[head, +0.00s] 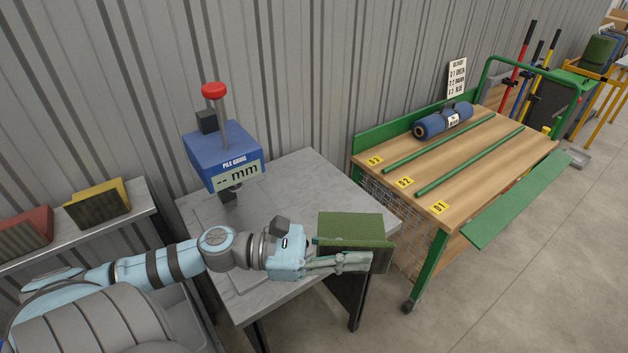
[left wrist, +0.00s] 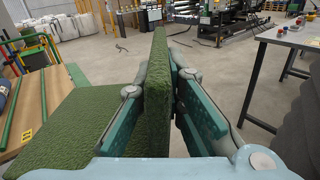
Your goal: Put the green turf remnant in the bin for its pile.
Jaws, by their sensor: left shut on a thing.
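The green turf remnant (head: 350,227) is in my left gripper (head: 340,262), over the right edge of the grey table. In the left wrist view, an upright edge of the remnant (left wrist: 157,100) stands between the two fingers (left wrist: 160,110), and a wide green flap spreads to the left. The fingers are shut on it. A blue pile gauge (head: 222,155) with a red knob stands at the back of the table; its display reads "-- mm". No bin can be clearly made out. My right gripper is not in view.
The grey table (head: 300,180) is mostly bare. A wooden-topped green cart (head: 470,165) on the right has rails, yellow labels 01, 02 and 03, and a blue roll (head: 443,121). A sign (head: 457,75) stands behind it. Red (head: 25,235) and yellow (head: 97,203) pieces are on the left shelf.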

